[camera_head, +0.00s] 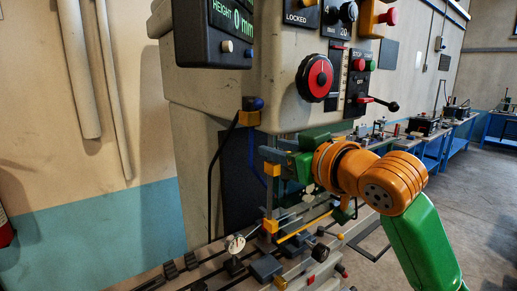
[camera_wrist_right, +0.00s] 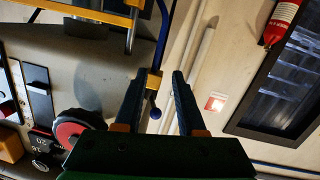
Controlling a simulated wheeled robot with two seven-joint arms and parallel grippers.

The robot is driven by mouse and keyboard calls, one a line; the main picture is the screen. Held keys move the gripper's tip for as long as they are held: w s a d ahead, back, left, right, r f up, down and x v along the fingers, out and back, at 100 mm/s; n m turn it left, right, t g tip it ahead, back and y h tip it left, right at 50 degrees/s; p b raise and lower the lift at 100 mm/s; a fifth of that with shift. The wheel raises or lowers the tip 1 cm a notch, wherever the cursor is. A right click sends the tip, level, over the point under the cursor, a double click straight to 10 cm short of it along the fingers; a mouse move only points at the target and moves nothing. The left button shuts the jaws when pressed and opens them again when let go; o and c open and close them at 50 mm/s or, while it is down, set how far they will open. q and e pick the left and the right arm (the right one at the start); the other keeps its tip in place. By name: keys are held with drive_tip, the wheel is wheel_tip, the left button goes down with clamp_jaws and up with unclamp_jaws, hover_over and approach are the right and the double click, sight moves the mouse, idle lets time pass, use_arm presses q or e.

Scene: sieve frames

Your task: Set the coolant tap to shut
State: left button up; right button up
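My right gripper (camera_head: 275,158) is below and right of the tap in the head view. In the right wrist view its two fingers (camera_wrist_right: 157,80) are apart, with nothing visibly held. My left gripper is not in view.
The machine head carries a red dial (camera_head: 317,77), push buttons and a black-knobbed lever (camera_head: 385,103). Below the gripper is a cluttered machine bed with a dial gauge (camera_head: 235,245). A black cable (camera_head: 213,170) hangs left of the tap. Open wall lies left of the machine.

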sight(261, 104)
wheel_tip(261, 104, up, 8)
drive_tip(key=s+t+p, duration=0.1)
drive_tip(key=s, duration=0.1)
drive_tip(key=shift+n+y, duration=0.3)
drive_tip(key=shift+y, duration=0.1)
drive_tip(key=p+x, duration=0.4)
drive_tip(key=x, duration=0.2)
drive_tip(key=shift+w+a, duration=0.2)
drive_tip(key=shift+w, duration=0.1)
drive_tip(key=shift+w+a+f, duration=0.1)
drive_tip(key=shift+w+a, duration=0.05)
drive_tip(key=shift+s, duration=0.25)
clamp_jaws()
